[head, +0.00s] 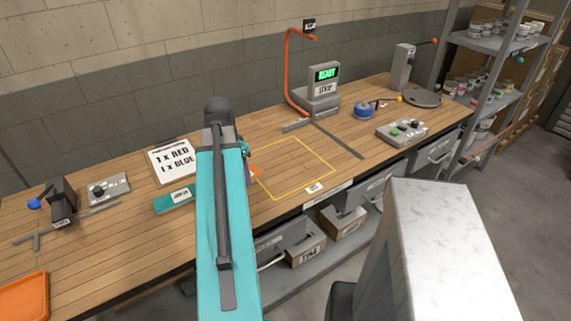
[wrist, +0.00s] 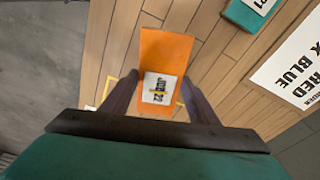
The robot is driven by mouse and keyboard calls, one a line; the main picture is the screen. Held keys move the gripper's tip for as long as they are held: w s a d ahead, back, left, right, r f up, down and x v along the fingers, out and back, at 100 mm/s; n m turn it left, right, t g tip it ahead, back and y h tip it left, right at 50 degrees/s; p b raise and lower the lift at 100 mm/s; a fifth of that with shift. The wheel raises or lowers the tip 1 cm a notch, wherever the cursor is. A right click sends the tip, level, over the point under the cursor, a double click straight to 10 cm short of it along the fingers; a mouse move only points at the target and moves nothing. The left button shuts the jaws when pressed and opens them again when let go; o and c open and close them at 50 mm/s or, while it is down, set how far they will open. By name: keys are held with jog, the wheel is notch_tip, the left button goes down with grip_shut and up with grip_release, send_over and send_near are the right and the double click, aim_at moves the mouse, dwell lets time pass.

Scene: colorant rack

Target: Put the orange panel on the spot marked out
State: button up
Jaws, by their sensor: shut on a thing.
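The orange panel (wrist: 165,50) is between the two dark fingers of my gripper (wrist: 160,82) in the wrist view. It carries a white label with dark print. My gripper is shut on it. In the head view only a sliver of the panel (head: 256,172) shows beside my teal arm, which hides most of the gripper. The marked spot is a yellow square outline (head: 297,166) on the wooden bench, just right of my arm. Parts of the outline show behind the fingers in the wrist view. I cannot tell how high the panel is above the bench.
A teal block (head: 174,201) and a white sign (head: 172,160) reading 1 x RED, 1 x BLUE are left of my arm. The outlined square looks empty where visible.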

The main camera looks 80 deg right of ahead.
jog(key=s+m, duration=0.1)
jog(key=s, duration=0.2)
jog(key=s+d+m, duration=0.1)
jog(key=s, duration=0.2)
jog(key=s+d+m, duration=0.1)
jog(key=s, duration=0.3)
jog(key=shift+g, duration=0.3)
jog(key=p, duration=0.5)
send_over(286, 164)
jog(key=shift+w+a+f, duration=0.15)
jog(key=shift+w+f, duration=0.15)
jog(key=shift+f, duration=0.45)
jog(key=shift+f+p, duration=0.75)
jog(key=shift+f, duration=1.05)
